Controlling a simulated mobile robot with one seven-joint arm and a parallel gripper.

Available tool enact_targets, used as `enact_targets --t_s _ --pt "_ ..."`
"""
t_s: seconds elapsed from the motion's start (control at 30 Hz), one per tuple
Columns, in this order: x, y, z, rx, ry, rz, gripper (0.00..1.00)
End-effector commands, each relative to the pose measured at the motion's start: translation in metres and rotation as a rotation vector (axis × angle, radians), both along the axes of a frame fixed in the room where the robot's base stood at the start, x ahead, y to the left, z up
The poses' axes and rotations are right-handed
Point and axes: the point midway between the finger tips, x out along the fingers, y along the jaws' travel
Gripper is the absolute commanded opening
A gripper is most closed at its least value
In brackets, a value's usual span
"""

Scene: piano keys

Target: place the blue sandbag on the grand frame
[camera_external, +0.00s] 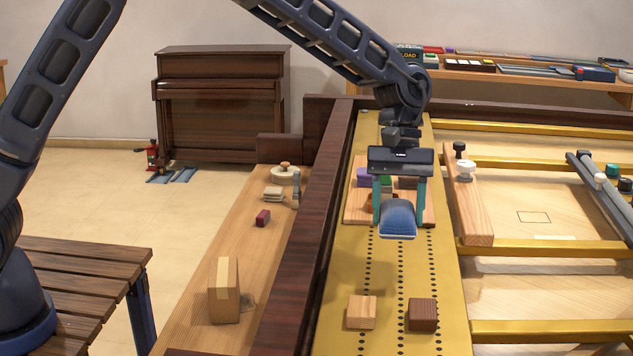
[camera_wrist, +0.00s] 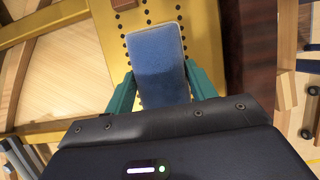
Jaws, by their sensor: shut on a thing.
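The blue sandbag (camera_external: 398,219) is held between the teal fingers of my gripper (camera_external: 399,200). It hangs above the gold grand frame (camera_external: 390,270), with no contact visible between the bag and the frame. In the wrist view the sandbag (camera_wrist: 160,62) lies between the two teal fingers of my gripper (camera_wrist: 155,90), with the gold frame (camera_wrist: 207,40) and its rows of dark holes behind it. The bag hides part of the frame beneath it.
A light wooden block (camera_external: 361,312) and a dark wooden block (camera_external: 422,314) sit on the near part of the frame. Behind the bag, a wooden board (camera_external: 357,209) holds several coloured blocks. A dark wooden rim (camera_external: 310,260) runs along the left. Gold frame between blocks and board is clear.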

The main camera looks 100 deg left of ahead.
Motion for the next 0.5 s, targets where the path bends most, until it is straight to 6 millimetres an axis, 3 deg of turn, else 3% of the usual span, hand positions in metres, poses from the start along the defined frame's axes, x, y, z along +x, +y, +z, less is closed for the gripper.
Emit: enact_targets --t_s 0.2,0.5 --pt "0.0 0.0 -0.034 0.0 0.0 0.0 0.21" --pt "0.0 0.0 -0.053 0.0 0.001 -0.001 0.21"
